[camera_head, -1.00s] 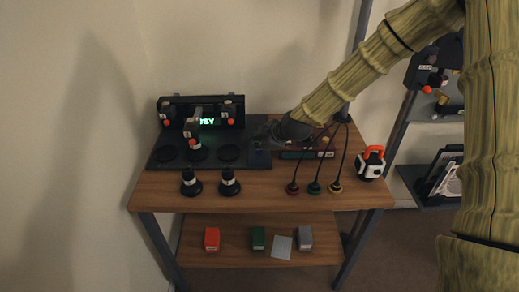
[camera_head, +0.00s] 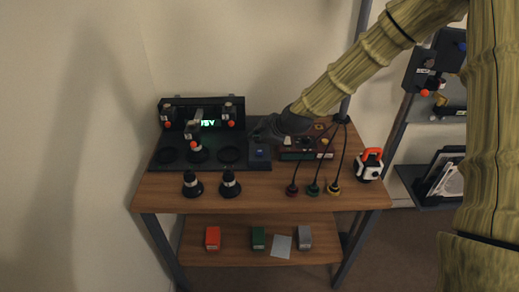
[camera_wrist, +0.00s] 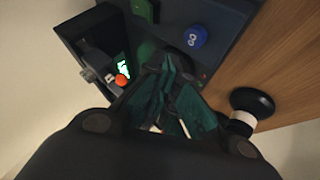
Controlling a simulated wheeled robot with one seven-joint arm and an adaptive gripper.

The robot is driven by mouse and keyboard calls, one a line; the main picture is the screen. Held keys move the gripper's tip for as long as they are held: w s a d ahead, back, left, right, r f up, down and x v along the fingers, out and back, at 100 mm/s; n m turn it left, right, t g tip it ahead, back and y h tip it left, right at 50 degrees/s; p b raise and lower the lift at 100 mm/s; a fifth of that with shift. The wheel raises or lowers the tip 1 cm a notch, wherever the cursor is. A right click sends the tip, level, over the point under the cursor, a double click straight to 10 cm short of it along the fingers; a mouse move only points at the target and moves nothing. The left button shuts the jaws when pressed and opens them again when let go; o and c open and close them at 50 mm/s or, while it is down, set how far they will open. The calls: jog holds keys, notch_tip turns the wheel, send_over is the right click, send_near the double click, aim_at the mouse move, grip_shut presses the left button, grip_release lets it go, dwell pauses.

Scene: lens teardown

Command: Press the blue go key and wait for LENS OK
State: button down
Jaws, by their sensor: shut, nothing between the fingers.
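The blue go key (camera_wrist: 195,37), marked GO, shows uncovered in the wrist view. In the head view it is a small bluish spot (camera_head: 259,153) at the right end of the black test panel (camera_head: 208,162). My gripper (camera_head: 257,136) is shut and empty, just behind and above the key and apart from it. In the wrist view its dark fingers (camera_wrist: 166,78) are together, below and left of the key. The display (camera_head: 208,122) glows green with letters ending in "SY"; a post hides its left part. The green glow (camera_wrist: 124,69) also shows in the wrist view.
Two black-and-white lens pieces (camera_head: 191,184) (camera_head: 229,184) stand at the table's front. Corded plugs (camera_head: 313,188) and an orange-white device (camera_head: 368,163) are at right. The middle front of the table is clear.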

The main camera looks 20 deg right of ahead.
jog(key=shift+r+p, duration=0.8)
jog(key=shift+r, duration=0.7)
jog(key=shift+f, duration=0.1)
